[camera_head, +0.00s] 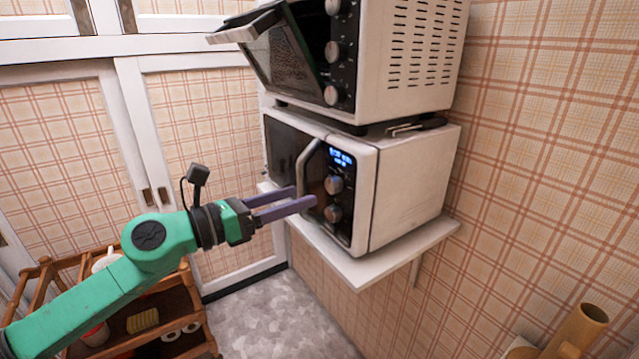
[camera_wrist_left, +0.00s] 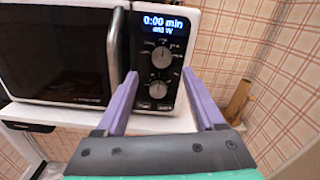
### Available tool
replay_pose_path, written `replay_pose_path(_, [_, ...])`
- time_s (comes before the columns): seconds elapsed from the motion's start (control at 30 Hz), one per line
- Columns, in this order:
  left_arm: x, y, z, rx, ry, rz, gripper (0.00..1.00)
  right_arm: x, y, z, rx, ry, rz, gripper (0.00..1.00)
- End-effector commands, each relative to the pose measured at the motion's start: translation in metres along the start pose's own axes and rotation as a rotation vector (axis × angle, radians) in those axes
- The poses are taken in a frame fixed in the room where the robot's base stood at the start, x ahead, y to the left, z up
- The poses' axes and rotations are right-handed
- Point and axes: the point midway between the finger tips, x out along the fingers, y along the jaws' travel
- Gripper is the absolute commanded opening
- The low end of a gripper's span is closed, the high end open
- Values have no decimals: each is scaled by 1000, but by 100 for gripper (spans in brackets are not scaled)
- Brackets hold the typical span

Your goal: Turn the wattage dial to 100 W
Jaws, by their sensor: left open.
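The microwave (camera_head: 415,195) stands on a white wall shelf with its door shut. Its black panel has a lit blue display, an upper dial (camera_head: 333,184) and a lower dial (camera_head: 333,213). In the left wrist view, the display (camera_wrist_left: 163,23) reads 0:00 min, with a blurred line in W below. The upper dial (camera_wrist_left: 161,54) and lower dial (camera_wrist_left: 158,88) show there between the fingers. Which dial sets wattage is not legible. My left gripper (camera_head: 305,196) is open and empty, its purple fingers pointing at the panel, seemingly short of the dials. My right gripper is out of view.
The microwave's door handle (camera_head: 306,165) stands out just left of the panel, close to my left fingers. A toaster oven (camera_head: 405,60) with its door hanging open sits on top. The shelf (camera_head: 365,268) projects below. A wooden cart (camera_head: 190,305) stands lower left.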

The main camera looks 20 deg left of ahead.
Motion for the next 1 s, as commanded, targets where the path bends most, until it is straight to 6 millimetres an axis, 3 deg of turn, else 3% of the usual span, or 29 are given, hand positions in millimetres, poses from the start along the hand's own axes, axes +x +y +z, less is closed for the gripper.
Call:
replay_pose_path(0.1, [12, 1, 9, -1, -9, 4, 70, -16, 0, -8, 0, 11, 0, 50])
replay_pose_path(0.4, [48, 1, 8, -4, -7, 4, 70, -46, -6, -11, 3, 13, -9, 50])
replay_pose_path(0.77, [60, 0, -1, -1, 0, 1, 70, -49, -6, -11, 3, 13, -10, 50])
replay_pose_path(0.8, [60, 0, -1, -1, 0, 1, 67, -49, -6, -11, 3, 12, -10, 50])
replay_pose_path(0.97, [60, 0, 0, -2, 0, 0, 6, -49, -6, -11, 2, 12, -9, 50])
replay_pose_path(1.0, [60, 0, 0, -2, 0, 0, 0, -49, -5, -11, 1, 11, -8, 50])
